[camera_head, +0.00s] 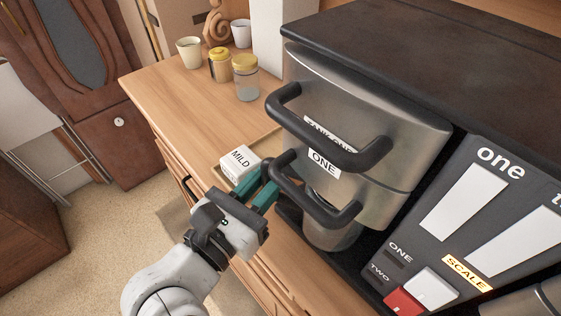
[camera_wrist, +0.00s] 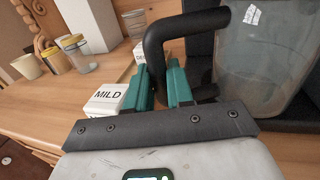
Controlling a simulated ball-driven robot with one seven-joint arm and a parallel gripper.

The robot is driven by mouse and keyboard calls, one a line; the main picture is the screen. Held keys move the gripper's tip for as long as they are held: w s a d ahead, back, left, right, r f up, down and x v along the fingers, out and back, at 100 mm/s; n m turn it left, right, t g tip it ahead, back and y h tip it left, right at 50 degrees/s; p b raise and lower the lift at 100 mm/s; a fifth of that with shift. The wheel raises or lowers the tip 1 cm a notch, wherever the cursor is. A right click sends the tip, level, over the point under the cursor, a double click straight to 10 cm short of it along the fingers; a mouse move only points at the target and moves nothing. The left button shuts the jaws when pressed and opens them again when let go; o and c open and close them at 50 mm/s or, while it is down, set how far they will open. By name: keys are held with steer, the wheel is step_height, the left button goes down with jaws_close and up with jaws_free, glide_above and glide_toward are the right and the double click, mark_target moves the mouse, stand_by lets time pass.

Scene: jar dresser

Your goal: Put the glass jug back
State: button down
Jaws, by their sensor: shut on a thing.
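The glass jug (camera_head: 331,234) stands at the front of the metal coffee machine, partly hidden by a black handle (camera_head: 312,203). The wrist view shows its clear wall (camera_wrist: 262,70) at the right, with a black handle (camera_wrist: 157,42) bending down toward my fingers. My gripper (camera_head: 267,187) has green fingers. In the wrist view the fingers (camera_wrist: 163,85) are shut around the handle's lower left part. The handle's lower end is partly hidden behind the fingers.
A white box marked MILD (camera_head: 240,164) stands close left of my fingers. A yellow-lidded jar (camera_head: 246,80), another jar (camera_head: 220,65) and cups are farther back. A large black handle (camera_head: 330,140) juts out above. A dark panel (camera_head: 470,220) is at the right. The left counter is mostly clear.

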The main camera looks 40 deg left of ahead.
steer(key=w, duration=0.2)
steer(key=w+p, duration=0.1)
steer(key=shift+w+a+r, duration=0.15)
steer(key=shift+w+a, duration=0.1)
steer(key=shift+w, duration=0.2)
steer(key=shift+f, duration=0.45)
steer(key=shift+f, duration=0.1)
steer(key=c, duration=1)
jaws_free()
steer(key=shift+o, duration=0.2)
